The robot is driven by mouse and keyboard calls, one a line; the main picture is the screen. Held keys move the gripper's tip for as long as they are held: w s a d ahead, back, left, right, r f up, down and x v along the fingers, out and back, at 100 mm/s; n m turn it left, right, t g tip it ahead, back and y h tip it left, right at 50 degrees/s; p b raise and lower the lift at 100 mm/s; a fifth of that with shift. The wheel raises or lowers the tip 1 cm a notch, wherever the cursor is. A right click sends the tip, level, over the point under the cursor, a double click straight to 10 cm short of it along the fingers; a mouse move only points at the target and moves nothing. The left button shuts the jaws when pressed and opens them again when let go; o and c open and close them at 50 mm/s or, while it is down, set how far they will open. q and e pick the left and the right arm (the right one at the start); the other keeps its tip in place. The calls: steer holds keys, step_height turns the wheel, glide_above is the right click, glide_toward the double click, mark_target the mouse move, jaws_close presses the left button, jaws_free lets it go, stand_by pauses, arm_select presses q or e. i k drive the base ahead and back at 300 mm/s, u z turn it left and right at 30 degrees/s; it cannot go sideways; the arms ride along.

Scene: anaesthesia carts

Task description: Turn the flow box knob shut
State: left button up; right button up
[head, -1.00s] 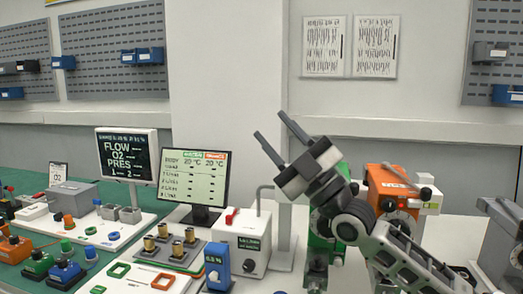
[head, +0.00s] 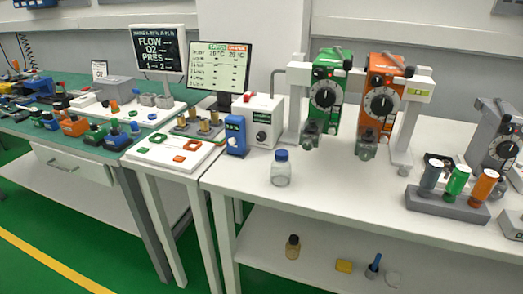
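A white box (head: 270,108), which looks like the flow box, stands on the white table beside the monitor. A dark round knob (head: 261,137) is low on its front face, with a small dark label above it and a red switch (head: 247,98) on top. The label is too small to read, and I cannot tell how far the knob is turned. Neither of my grippers is in view, and nothing touches the knob.
A blue box (head: 235,135) stands close at the white box's left. A blue-capped jar (head: 281,168) is in front. Green (head: 324,95) and orange (head: 381,100) vaporizers stand at the right. The white tabletop (head: 340,190) has free room in front of them.

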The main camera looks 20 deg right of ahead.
mark_target(260, 136)
steer(key=u, duration=1.35)
steer(key=i, duration=0.85)
steer(key=z, duration=2.1)
